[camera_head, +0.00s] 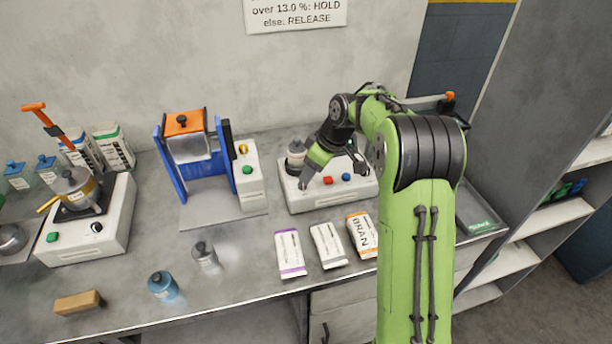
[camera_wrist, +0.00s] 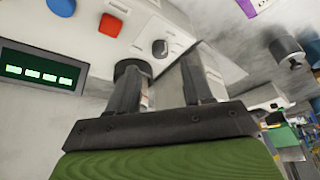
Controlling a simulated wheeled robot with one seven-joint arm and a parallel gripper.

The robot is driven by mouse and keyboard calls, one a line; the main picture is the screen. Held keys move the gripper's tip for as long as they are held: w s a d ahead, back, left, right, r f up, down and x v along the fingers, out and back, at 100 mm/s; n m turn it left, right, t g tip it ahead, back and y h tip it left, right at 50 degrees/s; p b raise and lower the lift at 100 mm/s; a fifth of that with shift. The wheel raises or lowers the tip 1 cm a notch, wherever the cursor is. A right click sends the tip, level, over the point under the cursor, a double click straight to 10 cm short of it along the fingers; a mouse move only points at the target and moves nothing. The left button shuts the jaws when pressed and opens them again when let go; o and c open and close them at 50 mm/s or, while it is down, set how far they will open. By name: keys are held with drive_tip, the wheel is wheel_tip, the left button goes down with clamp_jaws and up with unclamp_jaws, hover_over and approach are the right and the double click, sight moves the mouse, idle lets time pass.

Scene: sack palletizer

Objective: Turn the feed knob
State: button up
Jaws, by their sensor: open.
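A white machine with a red button and a blue button stands at the back centre of the bench in the head view (camera_head: 340,197). In the wrist view its panel (camera_wrist: 135,35) carries a small black knob (camera_wrist: 160,47) on a marked plate. I cannot read a label, so I cannot tell if this is the feed knob. My gripper (camera_wrist: 159,75) is open and empty, its two fingers pointing toward the panel with the knob just beyond their gap. In the head view my gripper (camera_head: 304,181) is over the machine's left part, where the knob is hard to make out.
A blue frame press (camera_head: 178,170) stands left of the machine. A white unit with another black knob (camera_head: 97,228) is at far left. Sachets, including one marked BRAN (camera_head: 361,233), lie in front. A dark display (camera_wrist: 40,70) is beside the panel. Shelves (camera_head: 545,220) stand at right.

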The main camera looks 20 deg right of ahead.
drive_tip(key=p+v, duration=0.2)
drive_tip(key=v, duration=0.8)
drive_tip(key=shift+r, duration=0.2)
drive_tip(key=shift+s, duration=0.1)
drive_tip(key=s+a+r+m+t+h, duration=0.1)
drive_tip(key=s+a+r+m, duration=0.2)
drive_tip(key=s, duration=0.5)
drive_tip(key=s+a+r+m+h, duration=0.1)
drive_tip(key=s+a+r+m, duration=0.2)
drive_tip(key=s, duration=0.6)
drive_tip(key=s+d+f+m+t+h, duration=0.1)
drive_tip(key=s+f+m, duration=0.2)
drive_tip(key=s, duration=1)
drive_tip(key=shift+s+t, duration=0.3)
drive_tip(key=shift+s, duration=0.1)
drive_tip(key=shift+f, duration=0.15)
